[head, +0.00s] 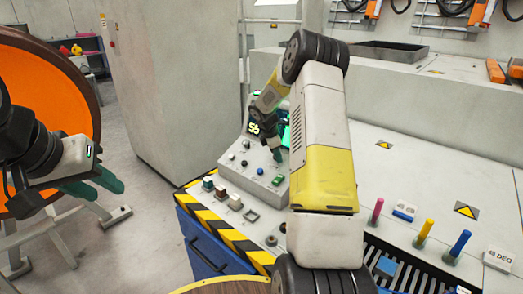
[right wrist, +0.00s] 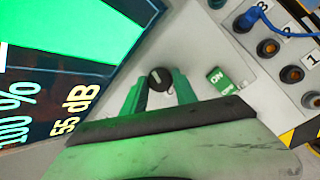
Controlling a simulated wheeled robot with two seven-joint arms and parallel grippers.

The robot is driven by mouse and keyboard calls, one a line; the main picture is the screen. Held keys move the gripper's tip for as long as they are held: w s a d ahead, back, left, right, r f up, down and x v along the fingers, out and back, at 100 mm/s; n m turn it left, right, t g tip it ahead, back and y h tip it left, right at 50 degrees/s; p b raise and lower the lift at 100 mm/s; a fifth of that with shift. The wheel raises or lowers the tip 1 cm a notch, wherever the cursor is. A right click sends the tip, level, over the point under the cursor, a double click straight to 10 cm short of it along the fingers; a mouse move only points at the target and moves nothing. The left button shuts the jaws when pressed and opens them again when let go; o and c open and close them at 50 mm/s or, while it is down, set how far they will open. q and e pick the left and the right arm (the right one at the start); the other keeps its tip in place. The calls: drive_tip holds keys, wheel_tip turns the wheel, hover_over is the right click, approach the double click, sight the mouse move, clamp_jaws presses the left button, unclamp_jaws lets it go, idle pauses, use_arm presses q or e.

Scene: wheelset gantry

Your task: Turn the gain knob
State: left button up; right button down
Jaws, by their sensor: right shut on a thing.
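The gain knob (right wrist: 160,78) is a small dark round knob with a light mark, on the pale face of the instrument box (head: 262,200). In the right wrist view it sits between the green fingertips of my right gripper (right wrist: 160,84), which is shut on it. In the head view my right gripper (head: 278,155) reaches down to the box's face and hides the knob. The screen (right wrist: 70,60) beside it reads "55 dB" and "100 %". My left gripper (head: 108,190) is empty, its fingers apart, in the air at the left.
A green ON/OFF switch (right wrist: 223,80) is close to the knob. Numbered sockets (right wrist: 268,47) and a blue plug (right wrist: 247,18) are further right. Coloured pegs (head: 425,229) stand on the bench at the right. An orange disc (head: 50,90) is behind my left arm.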

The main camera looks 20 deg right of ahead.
drive_tip(key=c, duration=1)
unclamp_jaws()
drive_tip(key=shift+o, duration=0.2)
drive_tip(key=v, duration=0.8)
drive_tip(key=s+a+r+m+t+y, duration=0.1)
drive_tip(key=s+a+r+m, duration=0.3)
drive_tip(key=s+r, duration=0.35)
drive_tip(key=s+a+r+m+y, duration=0.1)
drive_tip(key=s+a+r+m, duration=0.35)
drive_tip(key=s+r, duration=0.35)
drive_tip(key=s+a+m+t+y, duration=0.1)
drive_tip(key=s+a+m, duration=0.3)
drive_tip(key=s, duration=0.6)
drive_tip(key=s+a+r+m+t+y, duration=0.1)
drive_tip(key=s+a+m+y, duration=0.2)
drive_tip(key=s, duration=0.8)
drive_tip(key=shift+a+m, duration=0.55)
drive_tip(key=shift+a, duration=0.6)
